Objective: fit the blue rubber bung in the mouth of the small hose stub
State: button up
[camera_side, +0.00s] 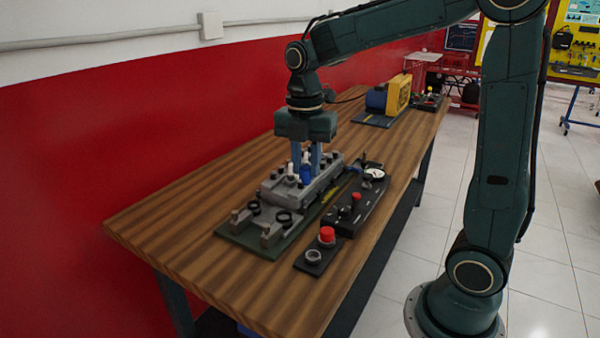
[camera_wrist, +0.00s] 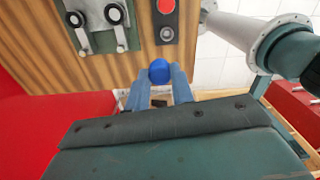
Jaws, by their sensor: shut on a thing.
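My gripper (camera_side: 306,164) points straight down over the engine trainer, shut on the blue rubber bung (camera_side: 306,175). In the wrist view the bung (camera_wrist: 159,71) shows as a round blue end between the two blue-grey fingers. Two black-rimmed round openings, one (camera_side: 253,207) to the left and one (camera_side: 283,217) to the right, stand at the near end of the trainer. They also show at the top left of the wrist view (camera_wrist: 114,14). I cannot tell for sure which is the small hose stub. The bung is apart from both. In the side view it appears in front of the grey block.
The grey engine block (camera_side: 318,184) on its green base has white posts near my fingers. Beside it lie a black panel (camera_side: 345,214) with a gauge and a small black plate (camera_side: 300,263) with a red knob and grey ring. Bare wooden table (camera_side: 180,215) lies to the left.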

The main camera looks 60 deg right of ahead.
jog(key=w+d+f, duration=0.2)
jog(key=w+f, duration=0.2)
jog(key=w, duration=0.6)
jog(key=w+d+f, duration=0.3)
jog(key=w+f, duration=0.2)
jog(key=w, duration=0.4)
jog(key=shift+w+d+f, duration=0.2)
jog(key=shift+w+d, duration=0.05)
jog(key=shift+w, duration=0.1)
jog(key=shift+f, duration=0.15)
jog(key=shift+f, duration=2.5)
jog(key=shift+f, duration=0.95)
dwell(0.8)
jog(key=o, duration=1.4)
jog(key=shift+o, duration=0.2)
jog(key=shift+r, duration=0.15)
